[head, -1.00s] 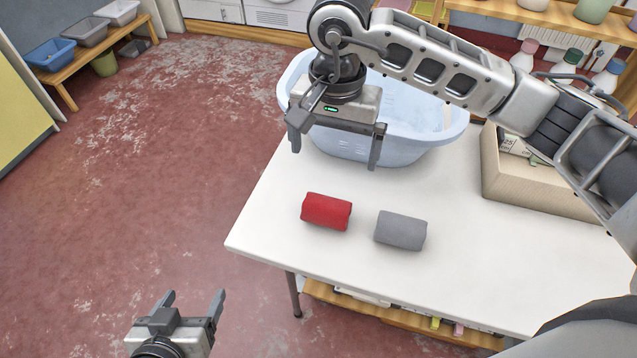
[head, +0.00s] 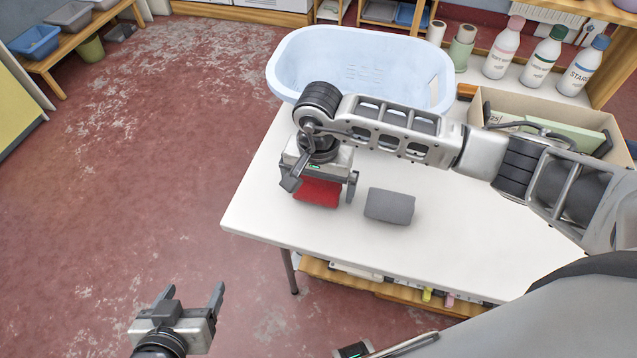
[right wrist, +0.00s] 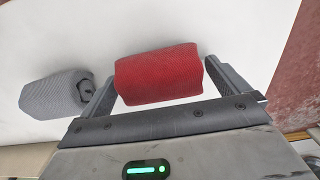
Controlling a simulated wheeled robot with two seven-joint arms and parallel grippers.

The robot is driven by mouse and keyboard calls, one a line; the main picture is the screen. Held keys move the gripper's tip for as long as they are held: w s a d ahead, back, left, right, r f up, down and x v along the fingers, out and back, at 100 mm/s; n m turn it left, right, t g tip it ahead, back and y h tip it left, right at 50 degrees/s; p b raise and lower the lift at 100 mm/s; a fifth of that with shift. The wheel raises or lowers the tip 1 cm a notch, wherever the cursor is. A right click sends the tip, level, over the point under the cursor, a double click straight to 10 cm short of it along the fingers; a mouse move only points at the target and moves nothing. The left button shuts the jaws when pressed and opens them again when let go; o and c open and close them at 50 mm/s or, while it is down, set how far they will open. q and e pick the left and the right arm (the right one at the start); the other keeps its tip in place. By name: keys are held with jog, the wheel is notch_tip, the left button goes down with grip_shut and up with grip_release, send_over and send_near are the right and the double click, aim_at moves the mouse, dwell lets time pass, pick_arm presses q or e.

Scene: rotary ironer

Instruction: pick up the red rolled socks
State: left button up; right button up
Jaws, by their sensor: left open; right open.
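The red rolled socks (head: 317,191) lie on the white table, partly hidden under my right gripper in the head view. In the right wrist view the red rolled socks (right wrist: 158,76) lie between the two open fingers of my right gripper (right wrist: 163,88), one finger near each end. I cannot tell whether the fingers touch them. My right gripper (head: 320,190) is open and points down over the socks. My left gripper (head: 193,300) is open and empty over the floor, left of the table's front edge.
Grey rolled socks (head: 390,206) lie close to the right of the red ones; they also show in the right wrist view (right wrist: 52,95), near one finger. A pale blue basin (head: 360,68) stands behind, a beige box (head: 545,150) to the right. The white table (head: 450,250) is clear in front.

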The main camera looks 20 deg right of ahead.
jog(key=shift+f, duration=0.25)
jog(key=c, duration=1)
